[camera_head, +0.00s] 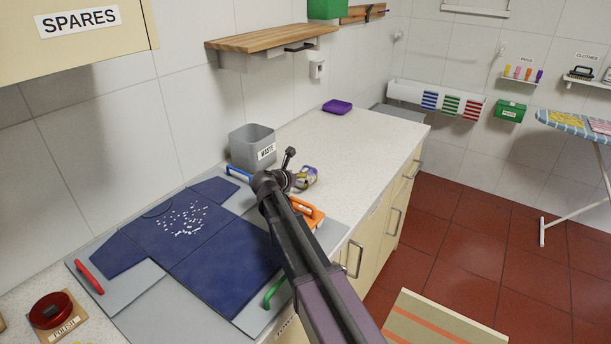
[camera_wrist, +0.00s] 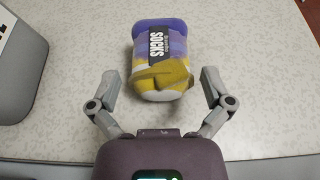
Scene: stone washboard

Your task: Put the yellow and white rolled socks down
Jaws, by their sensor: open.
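The rolled socks (camera_wrist: 160,60) show in the wrist view as a yellow, white and purple bundle with a black label reading SOCKS. They lie on the speckled pale counter, and they also show in the head view (camera_head: 307,177) just beyond my arm's end. My gripper (camera_wrist: 162,92) is open, with one finger on each side of the socks' near end. Gaps show between the fingers and the socks in the wrist view. In the head view my gripper is partly hidden by my own arm.
A grey WASTE bin (camera_head: 252,147) stands left of the socks. A purple tray (camera_head: 337,107) sits farther back. The counter (camera_head: 370,140) right of the socks is clear.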

